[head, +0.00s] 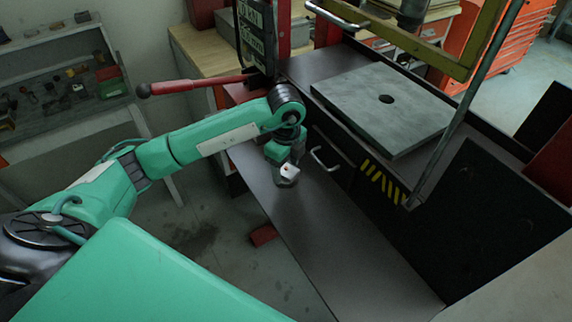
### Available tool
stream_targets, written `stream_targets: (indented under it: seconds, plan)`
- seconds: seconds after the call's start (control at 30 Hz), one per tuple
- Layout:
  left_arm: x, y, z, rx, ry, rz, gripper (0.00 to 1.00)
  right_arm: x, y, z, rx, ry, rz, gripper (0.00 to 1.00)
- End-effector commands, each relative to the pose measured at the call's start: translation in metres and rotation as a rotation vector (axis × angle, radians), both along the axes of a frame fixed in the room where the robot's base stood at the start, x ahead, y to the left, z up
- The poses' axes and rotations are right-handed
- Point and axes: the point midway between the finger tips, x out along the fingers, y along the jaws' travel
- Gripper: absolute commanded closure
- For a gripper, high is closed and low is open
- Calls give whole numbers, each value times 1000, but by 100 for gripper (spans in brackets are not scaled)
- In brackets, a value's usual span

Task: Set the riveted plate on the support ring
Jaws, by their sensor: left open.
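My left gripper (287,174) hangs at the end of my green left arm, over the left part of a long dark grey bench top. It is seen from above, so its fingertips are mostly hidden. It is open, and I see nothing held in it. I cannot make out a riveted plate or a support ring in this view. My right gripper is not in view.
The dark bench top (345,235) is bare in front of the gripper. A red-handled lever (195,85) reaches left behind my arm. A yellow frame (400,38) and a slanted grey bar (470,95) stand at the right. Cluttered shelves (62,95) are at the far left.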

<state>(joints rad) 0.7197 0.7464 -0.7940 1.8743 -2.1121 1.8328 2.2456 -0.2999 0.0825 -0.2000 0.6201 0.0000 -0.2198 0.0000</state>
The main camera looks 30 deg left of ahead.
Motion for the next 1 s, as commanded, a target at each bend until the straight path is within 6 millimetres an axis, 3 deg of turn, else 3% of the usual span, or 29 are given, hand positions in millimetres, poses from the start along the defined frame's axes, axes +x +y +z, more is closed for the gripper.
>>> stream_targets:
  seconds: [0.13, 0.27, 0.53, 0.7, 1.0]
  plan:
    - [0, 0, 5, 0, -1, 0, 39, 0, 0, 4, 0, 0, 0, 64]
    - [1, 0, 18, -1, -4, -1, 39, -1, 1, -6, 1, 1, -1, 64]
    - [1, 0, 78, 0, -7, -1, 39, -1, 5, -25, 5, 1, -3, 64]
    - [1, 0, 102, 2, -3, 0, 39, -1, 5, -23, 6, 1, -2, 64]
    - [0, 0, 122, 0, -1, 0, 39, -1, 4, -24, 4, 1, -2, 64]
